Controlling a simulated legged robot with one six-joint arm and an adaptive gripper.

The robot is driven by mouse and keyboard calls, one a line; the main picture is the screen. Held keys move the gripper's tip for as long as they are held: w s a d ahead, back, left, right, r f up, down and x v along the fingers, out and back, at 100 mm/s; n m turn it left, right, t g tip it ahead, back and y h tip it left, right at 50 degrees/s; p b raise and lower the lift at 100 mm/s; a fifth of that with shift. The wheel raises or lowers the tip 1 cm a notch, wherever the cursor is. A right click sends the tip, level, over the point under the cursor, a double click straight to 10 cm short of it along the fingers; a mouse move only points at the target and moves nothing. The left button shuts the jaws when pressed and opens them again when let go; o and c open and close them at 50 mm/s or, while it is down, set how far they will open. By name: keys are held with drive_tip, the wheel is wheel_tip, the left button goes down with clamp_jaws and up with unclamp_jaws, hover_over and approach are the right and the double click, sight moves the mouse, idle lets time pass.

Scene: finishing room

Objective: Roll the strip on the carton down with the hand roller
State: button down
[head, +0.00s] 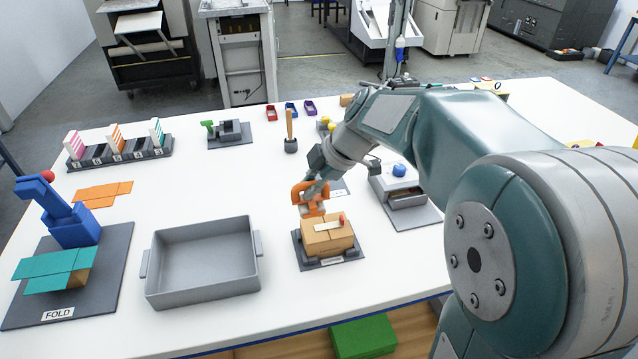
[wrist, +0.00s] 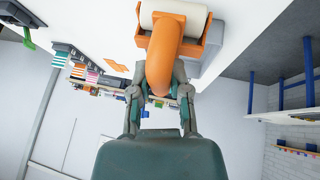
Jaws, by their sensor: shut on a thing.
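The tan carton (head: 328,241) sits in a dark low holder (head: 312,264) at the middle front of the table in the head view. My gripper (head: 316,184) is shut on the orange hand roller (head: 303,193), which is at the carton's far left edge. I cannot tell if the roller touches the carton. In the wrist view, the roller's orange handle (wrist: 165,62) is between my fingers and its pale cylinder (wrist: 175,12) is at the top.
A grey tray (head: 203,262) stands left of the carton. A blue folding fixture (head: 68,222) is at the far left. A grey box with a blue knob (head: 398,170) stands to the right. A wooden-handled tool (head: 290,130) stands upright behind. White table is clear around the tray.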

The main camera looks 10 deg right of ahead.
sight(315, 198)
drive_tip(key=shift+a+f, duration=0.1)
drive_tip(key=shift+f, duration=2.35)
drive_tip(key=shift+f, duration=0.55)
